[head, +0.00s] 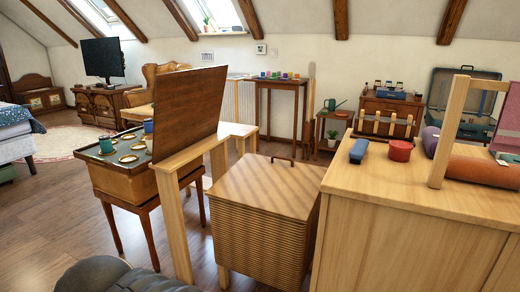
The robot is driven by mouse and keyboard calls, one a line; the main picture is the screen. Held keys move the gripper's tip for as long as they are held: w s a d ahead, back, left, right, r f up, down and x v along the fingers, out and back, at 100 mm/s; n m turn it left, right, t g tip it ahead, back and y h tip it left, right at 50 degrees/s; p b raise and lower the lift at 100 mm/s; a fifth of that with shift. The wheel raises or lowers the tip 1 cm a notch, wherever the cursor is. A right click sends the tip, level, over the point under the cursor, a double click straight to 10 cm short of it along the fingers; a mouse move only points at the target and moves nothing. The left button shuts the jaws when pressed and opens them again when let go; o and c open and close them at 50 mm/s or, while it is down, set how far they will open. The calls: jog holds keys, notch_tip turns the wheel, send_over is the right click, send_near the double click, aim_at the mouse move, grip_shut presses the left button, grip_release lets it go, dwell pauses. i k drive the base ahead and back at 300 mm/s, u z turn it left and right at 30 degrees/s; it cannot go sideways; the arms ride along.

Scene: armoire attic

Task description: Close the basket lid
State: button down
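The basket, a box with ribbed light-brown sides (255,245), stands on the floor in the middle front of the head view. Its flat wooden lid (262,188) lies across the top, crossed by striped shadows. I see no clear gap between lid and sides from here, but the far edge is hidden, so I cannot tell whether it is fully shut. A dark curved handle (283,160) rises near the lid's far edge. My gripper is not in view.
A wooden cabinet (400,235) stands close on the basket's right, with a red round box (400,150) and blue block (359,150) on top. On the left is a small table case (125,180) with its tall panel (188,112) raised. Open floor (50,220) lies farther left.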

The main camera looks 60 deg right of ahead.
aim_at(283, 187)
jog(key=z, duration=0.5)
jog(key=i, duration=1.25)
jog(key=z, duration=1.8)
jog(key=i, duration=0.75)
jog(key=z, duration=0.7)
